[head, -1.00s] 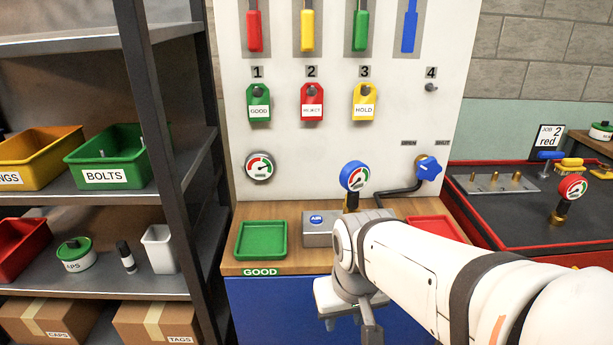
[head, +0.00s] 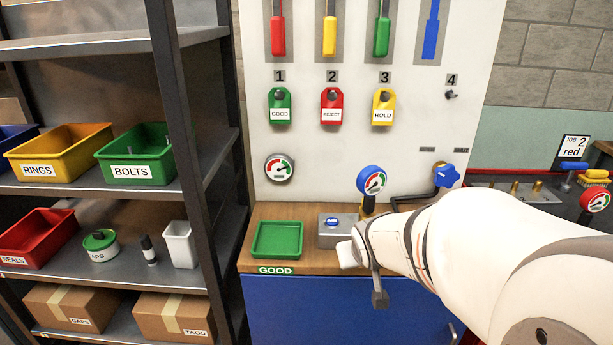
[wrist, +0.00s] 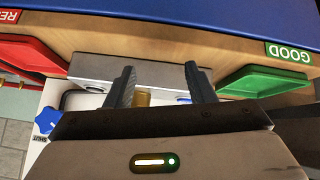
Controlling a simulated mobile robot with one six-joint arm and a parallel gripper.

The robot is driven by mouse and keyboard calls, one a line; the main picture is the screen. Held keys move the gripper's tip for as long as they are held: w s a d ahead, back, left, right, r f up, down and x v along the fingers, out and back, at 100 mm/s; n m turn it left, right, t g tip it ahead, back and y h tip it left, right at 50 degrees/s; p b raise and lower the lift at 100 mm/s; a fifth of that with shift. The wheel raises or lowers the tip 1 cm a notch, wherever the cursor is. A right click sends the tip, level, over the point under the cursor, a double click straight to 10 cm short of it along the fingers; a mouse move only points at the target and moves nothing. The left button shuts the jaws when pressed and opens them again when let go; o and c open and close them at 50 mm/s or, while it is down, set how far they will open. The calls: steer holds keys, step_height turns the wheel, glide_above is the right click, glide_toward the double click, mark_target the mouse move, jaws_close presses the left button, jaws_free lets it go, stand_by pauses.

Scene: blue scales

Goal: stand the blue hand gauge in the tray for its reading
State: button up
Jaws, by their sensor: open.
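The blue hand gauge (head: 372,181) stands upright at the grey block with the round blue AIR label (head: 334,232), its white dial facing me. Its lower end is partly hidden by the block and my arm. The green tray (head: 277,253), marked GOOD, is empty on the wooden bench left of the block. My gripper (wrist: 159,72) is open in the wrist view. A brass-coloured piece (wrist: 143,98) shows between its fingers, apparently beyond them; I cannot tell whether they touch it. In the head view my gripper is in front of the block, apart from the gauge's dial.
A red tray (wrist: 35,52) lies on the block's other side. Behind are a wall gauge (head: 279,168), hanging tags and a blue valve knob (head: 446,175). A shelf post (head: 189,110) stands left. A red gauge (head: 595,200) is on the right bench.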

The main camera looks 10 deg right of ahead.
mark_target(372, 203)
steer(key=w+d+r+t, duration=0.1)
steer(key=w+d+t, duration=0.1)
steer(key=w+d+r+n+t, duration=0.1)
steer(key=w+d+t, duration=0.1)
steer(key=w, duration=0.1)
steer(key=w+d+t+y, duration=0.1)
steer(key=w+d+t, duration=0.1)
steer(key=shift+w+d+r+p, duration=0.25)
steer(key=shift+w+r+p, duration=0.15)
steer(key=shift+w+d+r+n+t+y, duration=0.15)
steer(key=shift+d+r+n+t+y, duration=0.1)
steer(key=shift+t+y, duration=0.25)
steer(key=shift+w+d+r+n+t+y, duration=0.1)
steer(key=shift+r+n+t+y, duration=0.15)
steer(key=shift+t+y, duration=0.25)
steer(key=shift+s+r+n+t+y+p, duration=0.15)
steer(key=shift+s+r+n+t+y, duration=0.15)
steer(key=shift+t+y, duration=0.25)
steer(key=shift+s+r+n+t+y+p, duration=0.2)
steer(key=shift+r+t+y, duration=0.25)
steer(key=shift+y, duration=0.2)
steer(key=shift+w+a, duration=0.1)
steer(key=shift+w, duration=0.2)
steer(key=w, duration=0.3)
steer(key=w+a, duration=0.1)
steer(key=w, duration=0.3)
steer(key=shift+a, duration=0.15)
jaws_close()
steer(key=shift+r, duration=0.25)
